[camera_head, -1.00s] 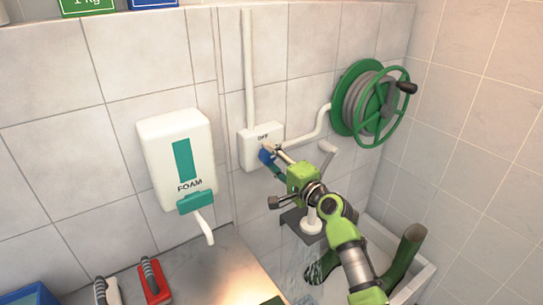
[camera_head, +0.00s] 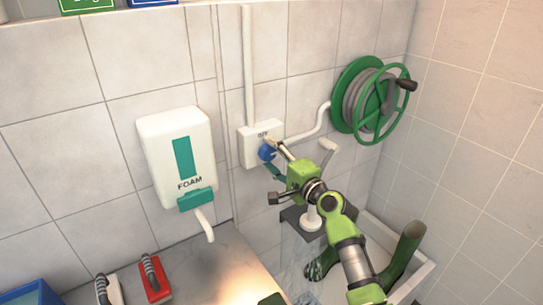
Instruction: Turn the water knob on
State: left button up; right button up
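The water knob (camera_head: 267,153) is blue and sits on the front of a white wall box (camera_head: 247,152) that bears a small label above the knob. My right gripper (camera_head: 270,156) reaches up to it from the lower right. One pale finger lies along the knob's upper right side and a darker teal one shows below it. The fingers are spread apart with the knob between or just in front of them; whether they press on it is unclear.
A green hose reel (camera_head: 372,101) hangs right of the box. A white foam dispenser (camera_head: 178,158) is on the wall at left. A tub (camera_head: 420,273) with green boots (camera_head: 402,255) and pale, water-like streaks is below. Brushes (camera_head: 155,279) lie on the metal counter (camera_head: 215,265).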

jog(key=shift+s, duration=0.1)
jog(key=v, duration=1.2)
